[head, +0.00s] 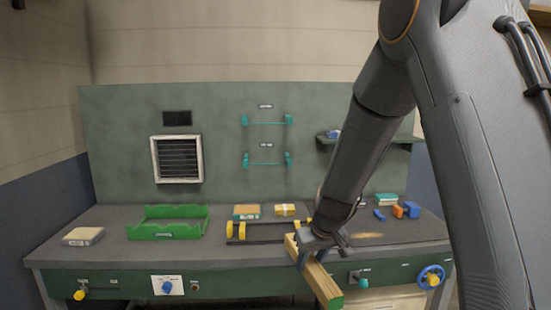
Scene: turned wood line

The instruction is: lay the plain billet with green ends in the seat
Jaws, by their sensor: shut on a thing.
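A pale wooden billet (323,284) with a green near end is in my gripper (316,254). It slants from the bench's front part out past the front edge, near end lower in the picture. My gripper is shut across it; the fingers and arm hide part of it. Its far end shows no clear green. A dark-railed fixture (262,240) with yellow uprights lies on the bench just left of and behind my gripper; it may be the seat, but I cannot tell. The gripper covers its right side. I cannot tell whether the billet touches it.
A green notched tray (168,232) stands left on the bench (110,238). Boxes (247,212) stand behind the fixture. A wrapped block (83,236) lies far left. Blue and orange blocks (398,211) lie right. Knobs and a blue handwheel (431,276) line the front.

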